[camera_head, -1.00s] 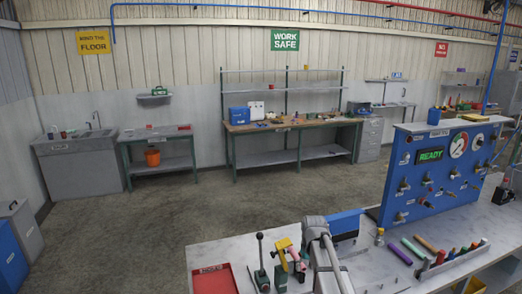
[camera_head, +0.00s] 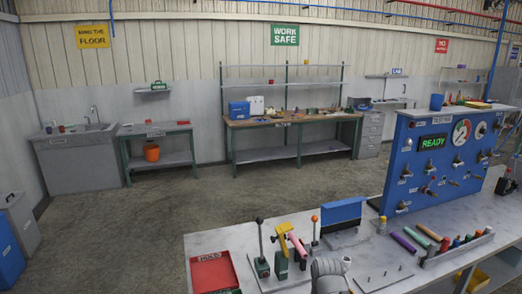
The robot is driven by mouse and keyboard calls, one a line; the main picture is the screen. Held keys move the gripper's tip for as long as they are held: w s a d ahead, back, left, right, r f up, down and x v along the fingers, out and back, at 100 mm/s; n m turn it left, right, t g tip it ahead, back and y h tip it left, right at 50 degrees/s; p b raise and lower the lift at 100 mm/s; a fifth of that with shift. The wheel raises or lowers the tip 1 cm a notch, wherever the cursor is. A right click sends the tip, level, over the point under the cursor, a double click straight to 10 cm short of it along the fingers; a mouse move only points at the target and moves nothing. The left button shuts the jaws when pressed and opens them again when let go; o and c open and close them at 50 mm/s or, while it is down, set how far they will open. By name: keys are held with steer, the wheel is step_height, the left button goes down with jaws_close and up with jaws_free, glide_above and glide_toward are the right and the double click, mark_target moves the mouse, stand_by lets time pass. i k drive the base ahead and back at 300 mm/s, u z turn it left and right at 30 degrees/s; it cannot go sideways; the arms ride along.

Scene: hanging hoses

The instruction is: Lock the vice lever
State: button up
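A small green-based fixture with a yellow top piece (camera_head: 284,229) stands on the near bench. A pink cylinder (camera_head: 297,244) leans against it at a slant. To its left, an upright lever with a black knob (camera_head: 259,221) rises from a green base. To its right, a thin upright lever with an orange knob (camera_head: 314,219) stands in front of a blue bracket. I cannot tell which lever belongs to the vice, or whether it is locked. A grey link of my arm shows at the bottom centre. My gripper does not show.
A red tray (camera_head: 214,271) lies at the bench's left end. A blue test panel (camera_head: 438,160) with a READY display stands on the right. Coloured cylinders, including a purple one (camera_head: 403,242), lie before it. A metal plate with pegs (camera_head: 383,277) sits near the front.

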mark_target(314, 218)
steer(key=k, duration=0.65)
steer(key=z, duration=0.35)
steer(key=i, duration=1.5)
steer(key=u, duration=0.35)
